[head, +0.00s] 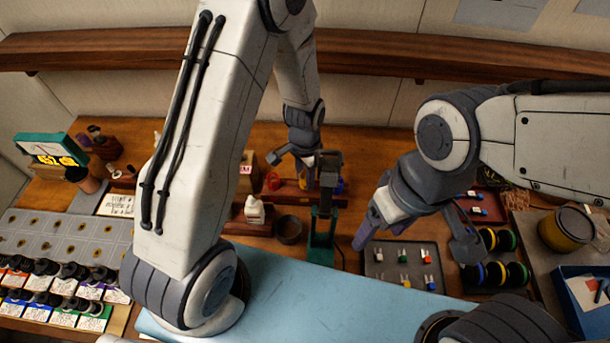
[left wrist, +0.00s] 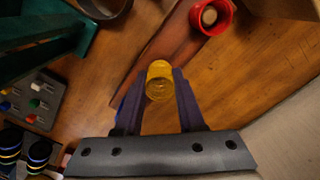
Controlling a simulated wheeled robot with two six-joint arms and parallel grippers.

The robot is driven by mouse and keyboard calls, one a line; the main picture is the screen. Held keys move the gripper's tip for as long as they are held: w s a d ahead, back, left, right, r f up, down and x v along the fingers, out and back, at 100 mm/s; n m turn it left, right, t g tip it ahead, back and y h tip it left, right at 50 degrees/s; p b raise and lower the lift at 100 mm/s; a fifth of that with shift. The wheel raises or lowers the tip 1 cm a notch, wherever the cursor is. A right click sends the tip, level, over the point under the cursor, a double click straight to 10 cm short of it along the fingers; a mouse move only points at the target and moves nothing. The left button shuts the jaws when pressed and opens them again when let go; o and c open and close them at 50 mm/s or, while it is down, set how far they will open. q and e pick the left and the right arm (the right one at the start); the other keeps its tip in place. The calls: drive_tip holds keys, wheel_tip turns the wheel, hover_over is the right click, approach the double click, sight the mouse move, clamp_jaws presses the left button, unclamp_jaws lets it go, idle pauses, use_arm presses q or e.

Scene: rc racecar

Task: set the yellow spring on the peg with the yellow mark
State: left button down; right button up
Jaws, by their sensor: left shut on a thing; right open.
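My left gripper (head: 298,162) is shut on the yellow spring (left wrist: 160,82), which sits between the two fingers in the left wrist view. The spring is over or on a reddish-brown wooden base (left wrist: 158,56); I cannot tell whether it touches it or is around a peg. A red spring or cup (left wrist: 210,16) with a pale round peg top inside stands beside it; it also shows in the head view (head: 273,181). A peg with a yellow mark cannot be made out. My right gripper (head: 415,240) is open and empty over the front right of the bench.
A green-based press (head: 320,240) stands close to the left gripper, with a dark round bowl (head: 288,230) beside it. A grey tray with small coloured parts (head: 403,281) lies at the right. The blue mat (head: 300,300) in front is mostly clear.

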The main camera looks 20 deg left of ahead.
use_arm(q)
drive_tip(key=shift+f+b, duration=0.45)
drive_tip(key=shift+f, duration=0.25)
drive_tip(key=shift+c, duration=2.2)
unclamp_jaws()
wheel_tip(320, 180, up, 10)
drive_tip(key=b, duration=0.2)
drive_tip(key=shift+r, duration=0.25)
